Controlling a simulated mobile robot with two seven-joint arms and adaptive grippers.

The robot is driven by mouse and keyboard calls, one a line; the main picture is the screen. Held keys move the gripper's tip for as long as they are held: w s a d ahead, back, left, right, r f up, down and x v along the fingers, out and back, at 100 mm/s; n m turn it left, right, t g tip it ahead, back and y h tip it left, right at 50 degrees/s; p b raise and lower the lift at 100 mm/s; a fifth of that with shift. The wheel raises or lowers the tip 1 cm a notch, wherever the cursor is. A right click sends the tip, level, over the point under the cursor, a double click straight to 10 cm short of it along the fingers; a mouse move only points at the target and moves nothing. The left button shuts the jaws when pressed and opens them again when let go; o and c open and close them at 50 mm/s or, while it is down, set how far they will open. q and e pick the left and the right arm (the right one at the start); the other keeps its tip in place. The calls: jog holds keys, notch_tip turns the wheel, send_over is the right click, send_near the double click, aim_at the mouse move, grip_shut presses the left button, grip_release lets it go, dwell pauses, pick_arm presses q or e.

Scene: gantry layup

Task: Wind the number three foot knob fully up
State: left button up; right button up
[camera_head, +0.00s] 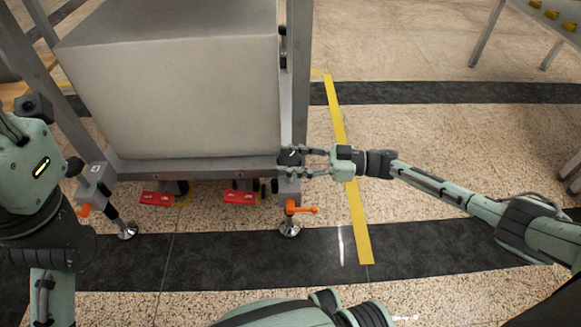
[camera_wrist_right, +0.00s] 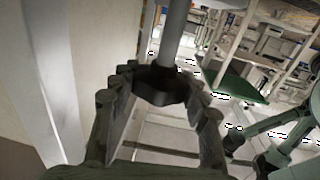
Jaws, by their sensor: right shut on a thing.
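A dark knob (camera_head: 291,155) sits at the right front corner of the steel gantry frame, above a levelling foot (camera_head: 289,229). My right gripper (camera_head: 310,163) reaches in from the right and is shut on this knob. In the right wrist view, the knob (camera_wrist_right: 160,86) is between the fingers of my right gripper (camera_wrist_right: 158,98), with a grey post (camera_wrist_right: 172,35) rising above it. I cannot read a number on the knob. My left arm is at the left edge, but its gripper is not in view.
A large grey block (camera_head: 180,95) fills the frame above its lower rail. An orange lever (camera_head: 303,210) sticks out below the held knob. Another foot (camera_head: 127,231) stands at the left. Floor right of the yellow line (camera_head: 350,190) is open.

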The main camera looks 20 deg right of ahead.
jog(key=shift+w+n+g+y+b, duration=0.1)
jog(key=shift+n+g+y+b, duration=0.35)
jog(key=shift+n+g, duration=0.9)
jog(key=shift+g, duration=0.45)
jog(key=o, duration=1.2)
jog(key=shift+c, duration=0.2)
jog(key=s+d, duration=0.2)
jog(key=d, duration=1)
jog(key=shift+a, duration=0.1)
